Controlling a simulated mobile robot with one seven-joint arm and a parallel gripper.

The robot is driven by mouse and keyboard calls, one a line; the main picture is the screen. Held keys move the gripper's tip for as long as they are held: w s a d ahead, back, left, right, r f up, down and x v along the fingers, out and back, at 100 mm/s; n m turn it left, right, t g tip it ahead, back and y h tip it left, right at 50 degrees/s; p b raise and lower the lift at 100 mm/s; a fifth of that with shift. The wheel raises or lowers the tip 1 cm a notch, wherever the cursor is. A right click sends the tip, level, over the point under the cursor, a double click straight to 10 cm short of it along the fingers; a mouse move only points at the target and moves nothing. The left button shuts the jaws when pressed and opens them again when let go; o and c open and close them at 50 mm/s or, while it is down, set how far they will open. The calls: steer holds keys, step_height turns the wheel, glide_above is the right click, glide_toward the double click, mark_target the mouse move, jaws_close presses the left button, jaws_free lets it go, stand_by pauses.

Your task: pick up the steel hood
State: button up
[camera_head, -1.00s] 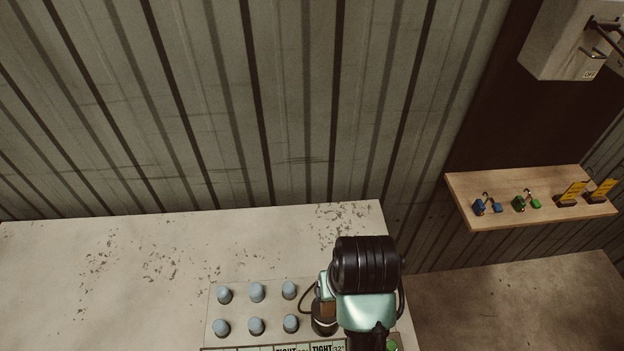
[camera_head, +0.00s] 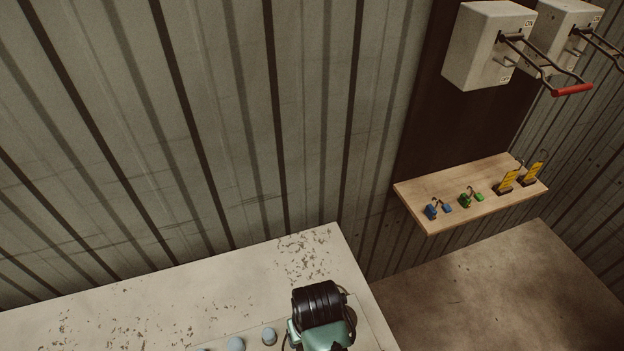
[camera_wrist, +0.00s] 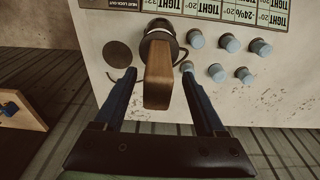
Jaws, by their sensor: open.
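In the wrist view, a round dark steel piece (camera_wrist: 160,32) with a wooden handle (camera_wrist: 157,92) stands on the pale bench panel. It looks like the steel hood, though its far side is hidden behind the handle. My gripper (camera_wrist: 158,72) is open, with one blue finger on each side of the handle. A gap shows between the handle and each finger. In the head view, my wrist covers this spot and the hood cannot be seen.
Several grey pegs (camera_wrist: 228,43) stand right of the handle, beside a label strip (camera_wrist: 235,10). A dark disc (camera_wrist: 117,54) lies to the left. A wooden shelf (camera_head: 440,188) holds padlocks and yellow tags, below switch boxes (camera_head: 488,45). A corrugated wall (camera_head: 230,110) backs the bench.

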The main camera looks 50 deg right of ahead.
steer(key=shift+w+d+f+p, duration=0.1)
steer(key=shift+f+p, duration=0.1)
steer(key=shift+f, duration=0.8)
steer(key=shift+w+d+f+p, duration=0.1)
steer(key=shift+f+p, duration=0.1)
steer(key=shift+f, duration=0.8)
jaws_close()
steer(key=shift+r, duration=0.1)
